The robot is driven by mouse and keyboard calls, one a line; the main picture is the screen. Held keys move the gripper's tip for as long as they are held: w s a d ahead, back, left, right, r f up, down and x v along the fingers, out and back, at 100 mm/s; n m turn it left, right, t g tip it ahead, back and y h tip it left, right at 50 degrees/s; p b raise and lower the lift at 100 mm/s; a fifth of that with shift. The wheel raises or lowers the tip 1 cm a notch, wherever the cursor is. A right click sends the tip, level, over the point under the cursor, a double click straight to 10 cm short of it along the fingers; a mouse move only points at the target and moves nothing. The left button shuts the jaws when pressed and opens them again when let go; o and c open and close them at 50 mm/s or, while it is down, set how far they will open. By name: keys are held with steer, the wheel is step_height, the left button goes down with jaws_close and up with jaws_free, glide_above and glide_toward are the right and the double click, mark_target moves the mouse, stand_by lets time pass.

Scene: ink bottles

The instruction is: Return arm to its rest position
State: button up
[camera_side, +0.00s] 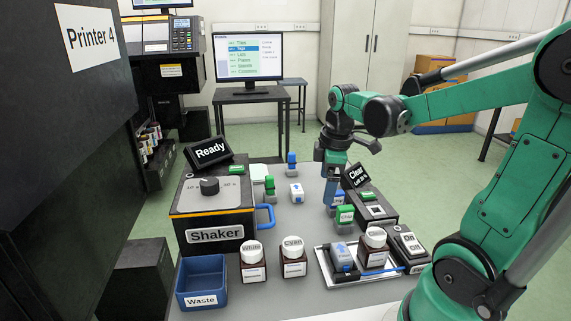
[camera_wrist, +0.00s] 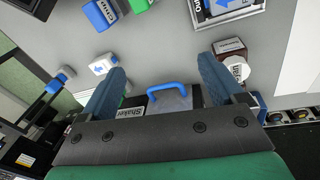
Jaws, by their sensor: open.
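My green arm reaches in from the right in the side view. My gripper (camera_side: 333,192) hangs pointing down over the middle of the table, behind a green-and-white block (camera_side: 345,215). In the wrist view my gripper (camera_wrist: 162,68) has its two blue fingers wide apart, with nothing held between them. The grey table and the shaker's blue handle (camera_wrist: 168,90) show in the gap. In the side view the fingertips are partly hidden by the blocks, so their exact height over the table is unclear.
The Shaker box (camera_side: 215,232) and blue Waste bin (camera_side: 203,281) stand at left. Two brown bottles (camera_side: 252,267) (camera_side: 294,265) stand in front. A tray (camera_side: 327,273) holds another brown bottle (camera_side: 374,256). The Clear device (camera_side: 382,222) stands close right of my gripper.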

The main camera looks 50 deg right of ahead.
steer(key=w+a+r+m+t+y, duration=0.1)
steer(key=a+m+t, duration=0.4)
steer(key=a, duration=0.9)
steer(key=shift+a+r+m, duration=0.2)
steer(key=shift+r+m, duration=0.05)
steer(key=shift+m, duration=0.55)
